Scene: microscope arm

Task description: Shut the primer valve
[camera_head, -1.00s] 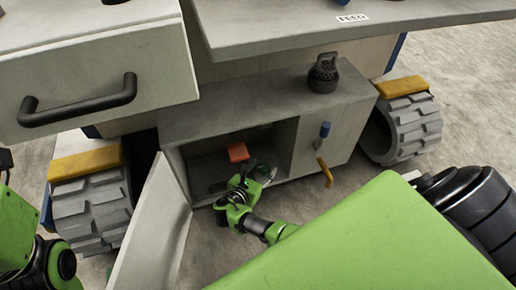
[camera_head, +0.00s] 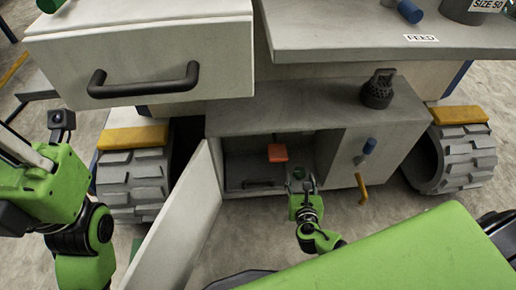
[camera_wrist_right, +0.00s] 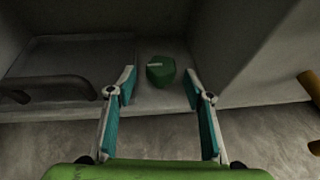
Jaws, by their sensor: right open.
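A green knob (camera_wrist_right: 160,71) with a pale mark on top stands on the floor of the open cabinet, near its right wall. I take it to be the primer valve, though no label shows. My right gripper (camera_wrist_right: 157,88) is open. In the wrist view its two teal-padded fingers lie on either side of the knob, apart from it. In the head view the right gripper (camera_head: 300,178) reaches the cabinet opening and largely hides the knob. My left arm shows at the left, but its fingers cannot be made out.
The cabinet door (camera_head: 178,220) stands open on the left. An orange-red piece (camera_head: 278,153) is inside the cabinet. A worktop (camera_head: 330,40) and a drawer (camera_head: 150,50) overhang above.

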